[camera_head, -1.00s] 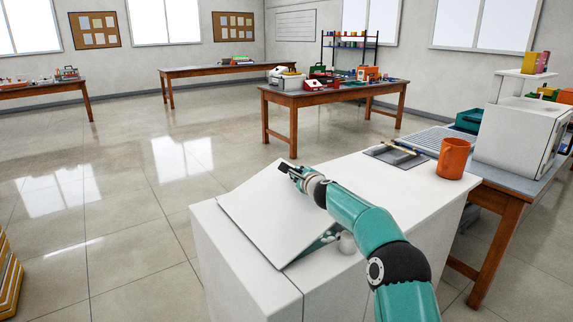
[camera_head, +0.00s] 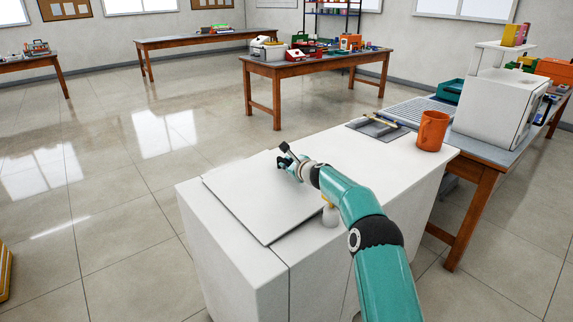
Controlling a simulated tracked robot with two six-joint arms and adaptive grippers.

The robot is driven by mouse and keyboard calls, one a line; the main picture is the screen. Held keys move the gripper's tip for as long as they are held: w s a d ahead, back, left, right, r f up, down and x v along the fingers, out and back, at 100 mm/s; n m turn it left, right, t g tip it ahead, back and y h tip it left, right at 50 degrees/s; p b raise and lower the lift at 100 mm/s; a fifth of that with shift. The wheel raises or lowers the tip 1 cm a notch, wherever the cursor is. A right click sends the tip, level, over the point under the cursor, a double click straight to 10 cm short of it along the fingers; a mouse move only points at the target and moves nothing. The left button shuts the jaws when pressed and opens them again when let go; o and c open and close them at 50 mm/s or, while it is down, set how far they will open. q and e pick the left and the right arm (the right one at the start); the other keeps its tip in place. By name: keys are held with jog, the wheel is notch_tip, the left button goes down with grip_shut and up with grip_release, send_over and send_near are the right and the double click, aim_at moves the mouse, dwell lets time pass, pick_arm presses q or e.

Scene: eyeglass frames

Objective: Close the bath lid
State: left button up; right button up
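The bath lid (camera_head: 250,205) is a flat white square panel. It lies level, or very nearly so, on top of the white bath cabinet (camera_head: 235,262), and the opening under it is hidden. My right gripper (camera_head: 286,158) is over the far right part of the lid, at or just above its surface. One dark finger sticks up, and I cannot tell whether the fingers are open or shut. A small pale knob (camera_head: 330,215) stands on the cabinet top just right of the lid. My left gripper is not in view.
An orange mug (camera_head: 432,130) and a dark tray (camera_head: 378,127) stand on the far right of the white top. A white machine (camera_head: 500,105) is on the side table beyond. Wooden tables (camera_head: 318,75) stand farther back. The floor to the left is open.

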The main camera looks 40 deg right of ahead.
jog(key=o, duration=0.4)
jog(key=shift+r, duration=0.1)
jog(key=shift+r, duration=4.85)
